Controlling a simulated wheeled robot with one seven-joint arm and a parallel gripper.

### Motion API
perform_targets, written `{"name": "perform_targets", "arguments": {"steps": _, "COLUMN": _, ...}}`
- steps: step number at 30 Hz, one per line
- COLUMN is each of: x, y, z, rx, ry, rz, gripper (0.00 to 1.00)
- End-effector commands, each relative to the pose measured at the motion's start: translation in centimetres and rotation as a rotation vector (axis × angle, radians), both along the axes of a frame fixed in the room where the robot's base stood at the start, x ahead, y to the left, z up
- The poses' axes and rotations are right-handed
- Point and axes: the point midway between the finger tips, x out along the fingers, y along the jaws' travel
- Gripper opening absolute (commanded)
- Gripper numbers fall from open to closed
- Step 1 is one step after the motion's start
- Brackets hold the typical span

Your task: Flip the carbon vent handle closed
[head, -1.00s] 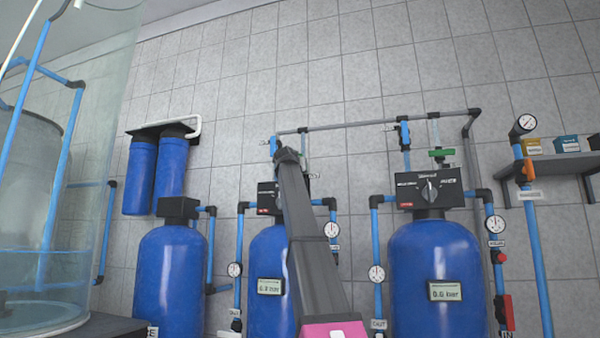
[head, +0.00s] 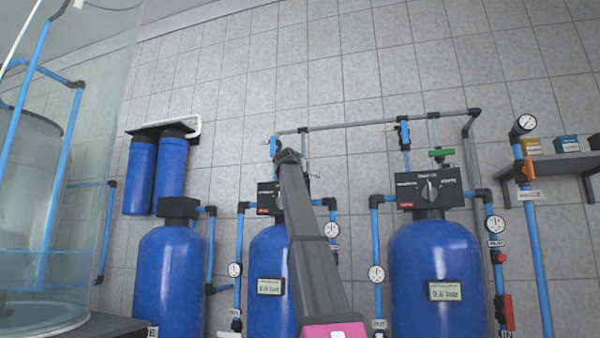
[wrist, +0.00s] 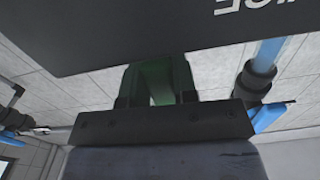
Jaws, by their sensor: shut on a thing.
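In the wrist view, a green handle (wrist: 156,75) shows between the two dark fingers of my gripper (wrist: 158,98), which is shut on it. A dark panel with partly visible white lettering (wrist: 130,30) covers the top of that view and may hide part of the handle. In the head view, my arm stands in front of the middle blue tank (head: 267,280) and its black control head (head: 267,198). My gripper and the held handle are hidden there behind the arm's upper end, so the handle's angle is hard to tell.
A right blue tank (head: 435,250) has a black control head (head: 430,187) and another green handle (head: 441,153) on the pipe above. A left blue tank (head: 170,275) stands beside the middle one. Blue pipes, gauges and a grey overhead pipe (head: 370,122) surround the arm closely.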

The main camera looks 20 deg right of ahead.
Motion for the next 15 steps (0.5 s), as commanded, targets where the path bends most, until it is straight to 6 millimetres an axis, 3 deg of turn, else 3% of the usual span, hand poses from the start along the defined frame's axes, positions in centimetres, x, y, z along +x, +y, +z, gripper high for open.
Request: {"name": "perform_targets", "arguments": {"steps": 15, "x": 0.58, "y": 0.9, "z": 0.32, "rx": 0.348, "ry": -0.234, "rz": 0.001, "gripper": 0.03}}
